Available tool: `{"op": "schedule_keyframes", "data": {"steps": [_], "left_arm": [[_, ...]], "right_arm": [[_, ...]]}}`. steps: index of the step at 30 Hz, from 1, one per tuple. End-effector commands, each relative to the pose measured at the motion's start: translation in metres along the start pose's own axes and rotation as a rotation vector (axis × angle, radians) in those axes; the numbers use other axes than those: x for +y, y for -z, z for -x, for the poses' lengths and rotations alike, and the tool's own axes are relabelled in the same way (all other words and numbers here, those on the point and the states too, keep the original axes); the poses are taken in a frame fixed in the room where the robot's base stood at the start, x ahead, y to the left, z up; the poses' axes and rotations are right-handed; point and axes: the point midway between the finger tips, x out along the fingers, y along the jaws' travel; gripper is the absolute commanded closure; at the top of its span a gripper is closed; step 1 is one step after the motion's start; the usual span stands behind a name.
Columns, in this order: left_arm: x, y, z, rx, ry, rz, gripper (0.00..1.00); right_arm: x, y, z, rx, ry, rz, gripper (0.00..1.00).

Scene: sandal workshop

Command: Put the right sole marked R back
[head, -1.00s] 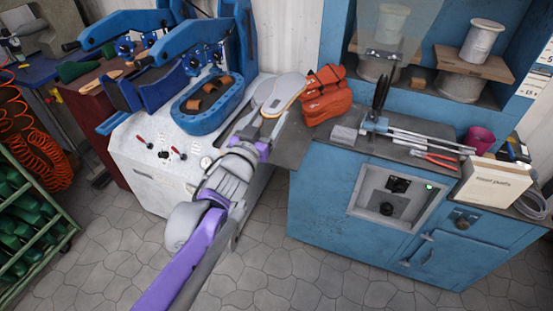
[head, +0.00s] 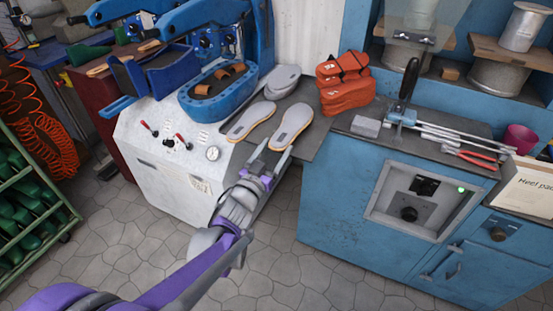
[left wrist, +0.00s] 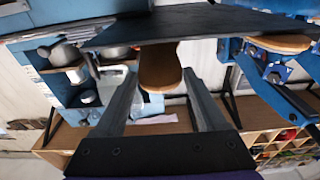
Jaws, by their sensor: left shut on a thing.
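A grey-topped sole with a tan edge (head: 291,126) is at the front edge of the dark shelf (head: 315,140). My left gripper (head: 270,157) is shut on its near end. I cannot read an R mark on either. More grey soles (head: 283,79) lie behind them, beside the blue press. My right gripper is not in view.
A blue press with a strapped ring (head: 215,98) stands to the left on a white machine cabinet. A grey block (head: 366,127) and a tool with rods (head: 400,110) are on the blue cabinet.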

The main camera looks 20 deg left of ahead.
Motion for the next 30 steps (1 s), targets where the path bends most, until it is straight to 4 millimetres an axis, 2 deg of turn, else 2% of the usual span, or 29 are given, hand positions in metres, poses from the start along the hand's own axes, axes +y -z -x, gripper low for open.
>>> {"op": "schedule_keyframes", "data": {"steps": [3,6,16,17,21,30], "left_arm": [[0.000,-0.021,0.001,-0.001,-0.001,0.000,0.76],[0.000,-0.031,0.003,0.000,-0.001,0.000,0.76],[0.000,-0.033,0.003,0.000,0.000,-0.001,0.76],[0.000,-0.033,0.003,-0.001,0.000,-0.001,0.25],[0.000,-0.032,0.003,-0.001,0.000,-0.001,0.00],[0.000,-0.028,0.003,0.000,0.000,-0.001,0.00]], "right_arm": [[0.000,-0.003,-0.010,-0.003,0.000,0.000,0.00],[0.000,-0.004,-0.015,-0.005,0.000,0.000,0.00],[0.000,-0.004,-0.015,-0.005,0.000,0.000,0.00],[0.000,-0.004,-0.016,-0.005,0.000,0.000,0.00],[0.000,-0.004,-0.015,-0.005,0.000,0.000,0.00],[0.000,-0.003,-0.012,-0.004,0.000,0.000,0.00]]}}
